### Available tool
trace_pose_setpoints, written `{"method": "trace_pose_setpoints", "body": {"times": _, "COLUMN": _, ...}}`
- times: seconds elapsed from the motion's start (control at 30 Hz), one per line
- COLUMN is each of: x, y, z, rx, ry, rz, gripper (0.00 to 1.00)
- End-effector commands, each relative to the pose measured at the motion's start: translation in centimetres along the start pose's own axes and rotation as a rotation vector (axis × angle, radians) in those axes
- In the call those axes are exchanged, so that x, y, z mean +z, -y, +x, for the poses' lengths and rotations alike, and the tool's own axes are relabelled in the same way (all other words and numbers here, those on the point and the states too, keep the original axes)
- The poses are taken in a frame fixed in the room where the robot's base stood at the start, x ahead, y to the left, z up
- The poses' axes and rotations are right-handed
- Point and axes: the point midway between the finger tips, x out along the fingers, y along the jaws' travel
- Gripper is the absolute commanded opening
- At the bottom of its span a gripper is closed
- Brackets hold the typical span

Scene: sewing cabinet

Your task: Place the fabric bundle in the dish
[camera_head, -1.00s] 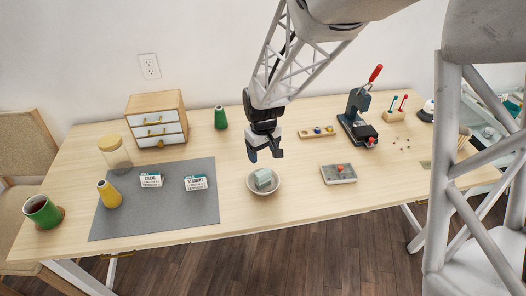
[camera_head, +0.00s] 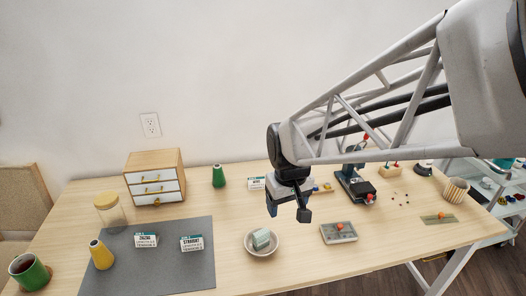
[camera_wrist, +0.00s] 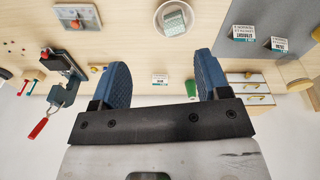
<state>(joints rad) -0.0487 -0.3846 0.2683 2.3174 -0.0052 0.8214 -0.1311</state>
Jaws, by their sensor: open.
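The fabric bundle (camera_head: 261,238), a small pale green block, lies in the round beige dish (camera_head: 247,247) near the front middle of the table. In the wrist view the bundle (camera_wrist: 175,20) sits inside the dish (camera_wrist: 160,22) at the top. My gripper (camera_head: 287,209) is above the table, to the upper right of the dish in the head view and apart from it. In the wrist view its two blue fingers (camera_wrist: 160,75) are spread wide with nothing between them.
A grey mat (camera_head: 150,268) with two labelled cards lies at left. A small drawer cabinet (camera_head: 154,178) and green spool (camera_head: 219,177) stand behind. A grey tray (camera_head: 338,233) is right of the dish. A press (camera_head: 356,186) with a red handle stands farther right.

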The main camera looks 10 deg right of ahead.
Motion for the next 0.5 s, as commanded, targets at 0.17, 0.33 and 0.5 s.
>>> {"method": "trace_pose_setpoints", "body": {"times": 0.17, "x": 4.1, "y": -0.2, "z": -3.4, "rx": 0.008, "ry": -0.038, "rz": 0.063, "gripper": 0.69}}
{"method": "trace_pose_setpoints", "body": {"times": 0.33, "x": 8.0, "y": -0.2, "z": -5.8, "rx": 0.014, "ry": -0.070, "rz": 0.121, "gripper": 0.69}}
{"method": "trace_pose_setpoints", "body": {"times": 0.5, "x": 11.2, "y": -0.1, "z": -7.4, "rx": 0.019, "ry": -0.096, "rz": 0.169, "gripper": 0.69}}
